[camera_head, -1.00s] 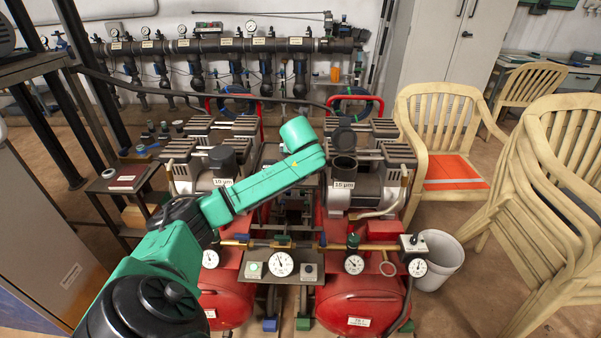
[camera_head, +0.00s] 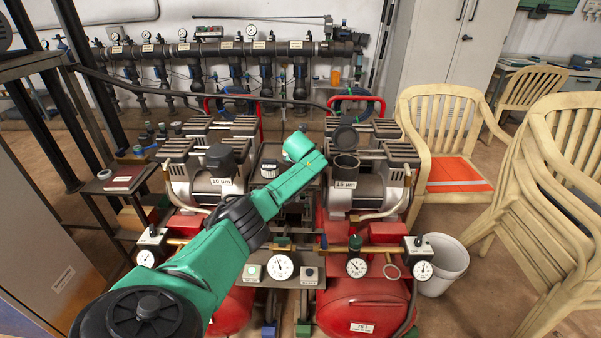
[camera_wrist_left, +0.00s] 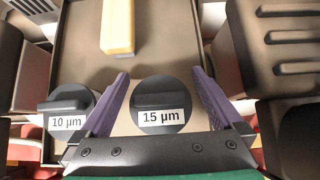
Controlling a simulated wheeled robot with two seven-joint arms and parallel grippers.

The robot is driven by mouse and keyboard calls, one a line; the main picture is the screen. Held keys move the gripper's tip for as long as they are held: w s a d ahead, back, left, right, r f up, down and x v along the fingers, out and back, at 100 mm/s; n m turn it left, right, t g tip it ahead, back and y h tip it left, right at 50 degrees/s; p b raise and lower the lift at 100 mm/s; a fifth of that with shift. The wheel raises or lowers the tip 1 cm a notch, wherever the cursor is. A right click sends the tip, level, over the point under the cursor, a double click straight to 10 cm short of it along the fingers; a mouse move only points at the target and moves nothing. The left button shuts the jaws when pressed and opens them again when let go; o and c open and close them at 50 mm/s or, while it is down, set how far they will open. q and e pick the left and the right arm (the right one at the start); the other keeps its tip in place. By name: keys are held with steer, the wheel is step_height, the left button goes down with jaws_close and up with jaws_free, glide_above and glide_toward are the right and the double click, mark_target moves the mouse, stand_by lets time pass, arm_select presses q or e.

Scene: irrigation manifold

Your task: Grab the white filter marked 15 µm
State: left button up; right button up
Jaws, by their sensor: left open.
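In the left wrist view, a dark round filter top with a ridge and a white label reading 15 µm (camera_wrist_left: 160,104) stands on a tan tray (camera_wrist_left: 75,50). Its body below is hidden, so I cannot see any white on it besides the label. My left gripper (camera_wrist_left: 160,73) is open, its purple fingers on either side of this filter, with gaps showing. A similar dark filter marked 10 µm (camera_wrist_left: 67,107) stands just outside the left finger. In the head view my left arm hides the gripper's fingers and the 15 µm filter. My right gripper is not in view.
A pale wooden block (camera_wrist_left: 117,25) lies on the tray. Ribbed compressor parts flank the tray closely.

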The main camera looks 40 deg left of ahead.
arm_select(q)
steer(key=c, duration=1.2)
